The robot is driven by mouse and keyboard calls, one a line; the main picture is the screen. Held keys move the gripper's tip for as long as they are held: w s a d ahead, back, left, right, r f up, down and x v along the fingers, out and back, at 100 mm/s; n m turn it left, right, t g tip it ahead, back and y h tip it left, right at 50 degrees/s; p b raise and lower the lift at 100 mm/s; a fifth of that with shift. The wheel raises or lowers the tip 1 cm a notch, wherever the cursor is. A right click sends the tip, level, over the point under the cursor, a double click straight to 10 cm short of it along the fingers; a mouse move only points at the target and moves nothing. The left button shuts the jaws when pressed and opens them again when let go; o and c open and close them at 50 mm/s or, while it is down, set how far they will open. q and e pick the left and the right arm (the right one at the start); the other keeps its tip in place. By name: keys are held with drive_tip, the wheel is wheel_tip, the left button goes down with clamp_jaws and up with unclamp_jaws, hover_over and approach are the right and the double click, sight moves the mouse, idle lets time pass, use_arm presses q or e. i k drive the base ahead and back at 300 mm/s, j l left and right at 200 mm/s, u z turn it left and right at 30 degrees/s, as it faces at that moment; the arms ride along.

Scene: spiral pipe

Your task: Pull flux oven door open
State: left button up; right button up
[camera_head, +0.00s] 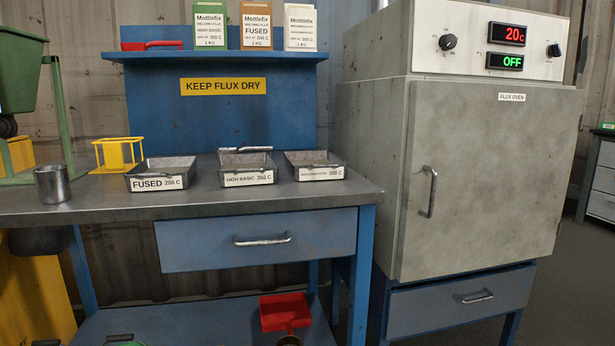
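The flux oven (372,140) is a grey cabinet on a blue stand at the right of the head view. Its door (495,180) faces me, looks closed and carries a "FLUX OVEN" label near its top right. A vertical metal handle (428,192) is on the left part of the door. Neither of my grippers is in view.
A workbench (205,196) left of the oven holds labelled metal trays (160,174), a metal cup (53,183) and a yellow rack (118,153). A blue drawer (460,302) is below the oven. A red scoop (285,312) lies on the lower shelf. Floor shows right of the oven.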

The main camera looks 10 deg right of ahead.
sight(488, 167)
drive_tip(key=z, duration=1.45)
